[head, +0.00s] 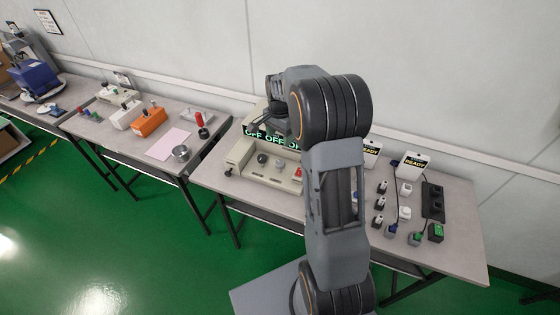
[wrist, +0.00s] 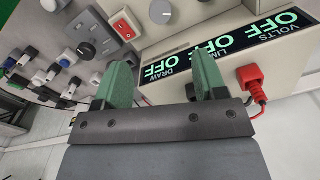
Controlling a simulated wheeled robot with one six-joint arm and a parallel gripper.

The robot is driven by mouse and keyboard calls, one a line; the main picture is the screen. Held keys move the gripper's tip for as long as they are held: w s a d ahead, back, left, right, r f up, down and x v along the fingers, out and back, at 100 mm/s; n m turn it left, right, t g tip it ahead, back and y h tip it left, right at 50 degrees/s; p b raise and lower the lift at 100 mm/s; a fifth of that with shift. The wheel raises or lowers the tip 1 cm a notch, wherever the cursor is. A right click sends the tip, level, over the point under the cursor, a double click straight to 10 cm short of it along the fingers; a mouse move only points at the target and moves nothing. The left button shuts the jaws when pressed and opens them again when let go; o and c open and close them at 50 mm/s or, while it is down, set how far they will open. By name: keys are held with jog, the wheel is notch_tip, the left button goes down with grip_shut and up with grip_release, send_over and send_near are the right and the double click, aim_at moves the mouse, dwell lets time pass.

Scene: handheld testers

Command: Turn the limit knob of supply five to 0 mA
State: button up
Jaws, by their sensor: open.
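The supply (head: 240,155) is a beige bench box with a black display (head: 270,138) reading OFF in green. In the wrist view the display (wrist: 230,45) shows VOLTS, LIMIT and DRAW, each OFF. In the head view a dark knob (head: 262,159) and a grey knob (head: 280,163) sit on its sloping panel. A light grey knob (wrist: 162,12) shows at the top edge of the wrist view, beside a red switch (wrist: 125,27). I cannot read which knob is the limit. My gripper (wrist: 163,88) is open and empty, apart from the knobs; my arm hides its fingers in the head view.
A red plug (wrist: 249,76) with a cable stands beside the display. A dark round part (wrist: 85,51) lies left of the switch. Another bench (head: 175,112) with testers stands left.

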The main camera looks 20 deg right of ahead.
aim_at(280, 163)
notch_tip(280, 163, down, 14)
jog(key=shift+w+r+p, duration=0.1)
jog(key=shift+p, duration=0.5)
jog(key=shift+c, duration=0.3)
jog(key=c, duration=0.9)
jog(key=shift+o, duration=0.2)
